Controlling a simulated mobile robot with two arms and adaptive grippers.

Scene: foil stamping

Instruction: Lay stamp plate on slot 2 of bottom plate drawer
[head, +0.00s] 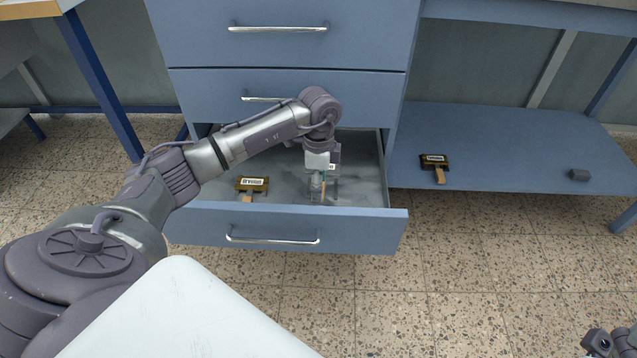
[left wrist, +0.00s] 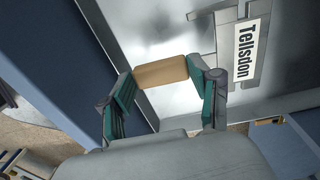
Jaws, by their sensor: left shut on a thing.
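The bottom drawer (head: 300,222) is pulled open. My left gripper (head: 320,188) points down inside it, right of its middle. In the left wrist view the gripper (left wrist: 165,98) is shut on the tan handle (left wrist: 162,71) of a silvery stamp plate labelled "Tellsdon" (left wrist: 245,50). In the head view this plate is mostly hidden by the gripper; whether it touches the drawer floor I cannot tell. A brass-coloured plate (head: 252,184) with a white label lies in the drawer's left part. Slot markings are not discernible. My right gripper (head: 608,341) is partly in view at the bottom right corner.
Two closed drawers (head: 280,38) are above the open one. On the blue shelf (head: 500,145) to the right lie another labelled plate (head: 434,163) and a small dark block (head: 579,175). The speckled floor (head: 470,280) in front is clear.

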